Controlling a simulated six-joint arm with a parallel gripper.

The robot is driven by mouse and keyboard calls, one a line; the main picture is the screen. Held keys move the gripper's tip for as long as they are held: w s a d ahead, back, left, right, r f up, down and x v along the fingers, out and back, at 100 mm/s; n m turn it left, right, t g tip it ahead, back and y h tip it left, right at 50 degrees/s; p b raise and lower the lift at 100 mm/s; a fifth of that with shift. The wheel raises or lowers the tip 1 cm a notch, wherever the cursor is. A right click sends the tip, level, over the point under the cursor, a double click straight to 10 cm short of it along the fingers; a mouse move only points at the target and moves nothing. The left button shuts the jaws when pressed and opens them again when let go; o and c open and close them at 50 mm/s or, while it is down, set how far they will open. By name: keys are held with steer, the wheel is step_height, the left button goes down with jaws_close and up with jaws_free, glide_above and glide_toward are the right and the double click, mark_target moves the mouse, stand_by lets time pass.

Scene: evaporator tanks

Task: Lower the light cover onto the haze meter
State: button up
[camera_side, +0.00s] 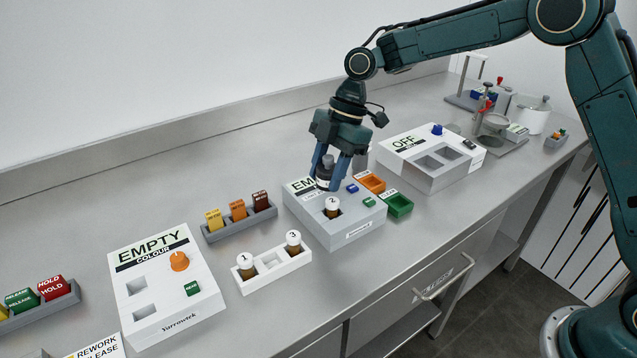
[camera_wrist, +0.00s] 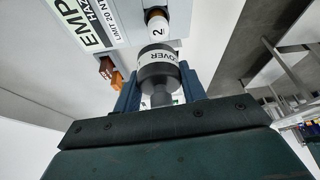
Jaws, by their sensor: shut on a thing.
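The haze meter (camera_side: 345,234) is a light grey box with a sign beginning "EM"; its sign also shows in the wrist view (camera_wrist: 97,22). Vial 2 (camera_side: 332,209), white-capped, stands upright in its front well and shows in the wrist view (camera_wrist: 157,22). My gripper (camera_side: 328,180) is shut on the dark round light cover (camera_side: 324,171). The cover, with a white "COVER" band, fills the space between my fingers in the wrist view (camera_wrist: 158,72). It is behind vial 2, not over it. Whether its bottom touches the meter cannot be told.
A white rack (camera_side: 270,273) with vials 1 and 3 stands to the left, beside the colour meter (camera_side: 160,295). The OFF box (camera_side: 430,160) stands further right.

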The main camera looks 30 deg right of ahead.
mark_target(331, 202)
steer(key=shift+s+d+f, duration=0.2)
steer(key=shift+s+d, duration=0.15)
steer(key=shift+d, duration=0.05)
steer(key=shift+f, duration=0.25)
steer(key=shift+f, duration=2.95)
steer(key=shift+f, duration=0.15)
steer(key=o, duration=1)
steer(key=shift+o, duration=0.2)
